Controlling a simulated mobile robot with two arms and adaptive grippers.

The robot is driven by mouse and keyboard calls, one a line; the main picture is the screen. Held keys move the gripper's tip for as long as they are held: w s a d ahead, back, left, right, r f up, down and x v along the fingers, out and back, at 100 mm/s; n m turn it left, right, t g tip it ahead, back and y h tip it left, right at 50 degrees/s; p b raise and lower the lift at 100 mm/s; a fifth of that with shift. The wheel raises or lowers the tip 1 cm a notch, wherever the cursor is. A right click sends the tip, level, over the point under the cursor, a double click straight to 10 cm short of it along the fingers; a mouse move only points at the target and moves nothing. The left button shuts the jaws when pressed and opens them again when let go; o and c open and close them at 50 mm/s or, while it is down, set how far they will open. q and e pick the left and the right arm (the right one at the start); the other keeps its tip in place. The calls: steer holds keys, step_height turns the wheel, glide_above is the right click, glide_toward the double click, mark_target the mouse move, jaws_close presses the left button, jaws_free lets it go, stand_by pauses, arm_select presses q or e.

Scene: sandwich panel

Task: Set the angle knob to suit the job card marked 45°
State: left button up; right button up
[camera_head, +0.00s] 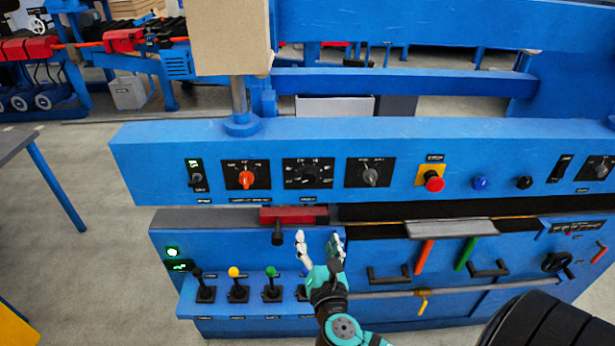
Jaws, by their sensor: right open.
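The blue control panel (450,150) runs across the machine's front. It carries an orange-red knob (246,178), a black dial knob (309,174) with marks around it, and a grey knob (370,176). Their labels are too small to read, so I cannot tell which sets the angle. I see no readable job card marked 45°. My right gripper (320,245) is open and empty, fingers upward, below the black dial and apart from it. My left gripper is not in view.
Below the panel, a red block (293,215) has a dark handle. Several small levers (238,290) stand on a lower ledge. A red button on a yellow base (434,182) sits right of the knobs. A tan box-like part (228,38) rises above the panel. Open floor lies left.

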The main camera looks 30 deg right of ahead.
step_height(320, 180, up, 4)
steer(key=p, duration=0.3)
glide_toward(309, 180)
steer(key=shift+t, duration=0.4)
steer(key=x, duration=0.7)
steer(key=shift+w+d+f, duration=0.2)
steer(key=shift+w+f, duration=0.05)
steer(key=shift+f, duration=0.05)
steer(key=shift+w+d, duration=0.25)
steer(key=shift+w, duration=0.3)
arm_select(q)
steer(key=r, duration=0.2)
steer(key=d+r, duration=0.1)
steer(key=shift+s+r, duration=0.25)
